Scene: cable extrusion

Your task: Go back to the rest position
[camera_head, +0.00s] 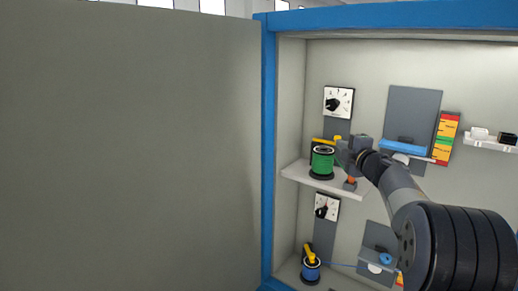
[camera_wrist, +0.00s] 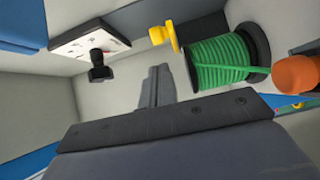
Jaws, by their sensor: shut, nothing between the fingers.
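My gripper (camera_head: 346,153) is inside the blue-framed cabinet, at the upper shelf, shut and empty. In the head view it overlaps the right side of the green cable spool (camera_head: 322,161), and I cannot tell if they touch. My arm reaches in from the lower right. In the wrist view the green spool (camera_wrist: 220,62) lies beyond the dark gripper parts at the bottom. A yellow part (camera_wrist: 165,35) is left of the spool and an orange knob (camera_wrist: 298,75) is right of it.
The white shelf (camera_head: 295,173) carries the green spool. A dial (camera_head: 338,102) is above it and a second dial (camera_head: 326,208) below. A blue spool (camera_head: 310,270) stands lower down. The blue cabinet frame (camera_head: 268,150) and large grey panel (camera_head: 130,150) border the left.

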